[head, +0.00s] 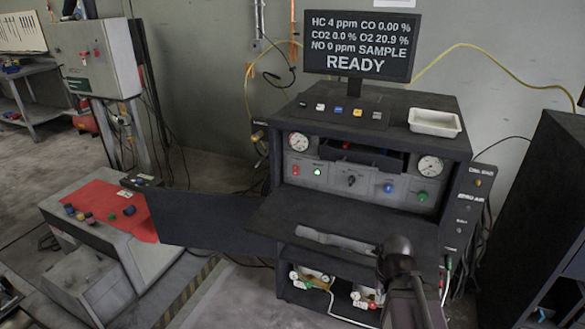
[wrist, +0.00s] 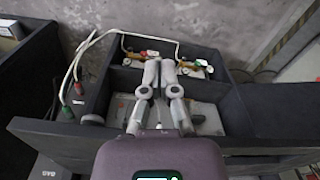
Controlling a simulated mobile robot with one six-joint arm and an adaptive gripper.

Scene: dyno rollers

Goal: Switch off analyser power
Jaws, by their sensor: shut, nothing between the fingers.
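The analyser (head: 370,120) is a dark cabinet; its screen (head: 358,62) shows gas readings and READY. Its grey front panel (head: 335,176) carries a small red control (head: 295,170), a green one (head: 317,171) that looks lit, a dark knob (head: 351,181), a blue knob (head: 388,187) and a green knob (head: 422,196). I cannot read their labels or tell which is the power switch. In the wrist view my gripper (wrist: 161,66) is shut and empty, over the lower open bay with valves (wrist: 140,55). In the head view my arm stands below the panel's right side.
A dark open door panel (head: 210,222) sticks out left. A side column (head: 468,205) with controls stands right. A dark cabinet (head: 545,200) stands at far right.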

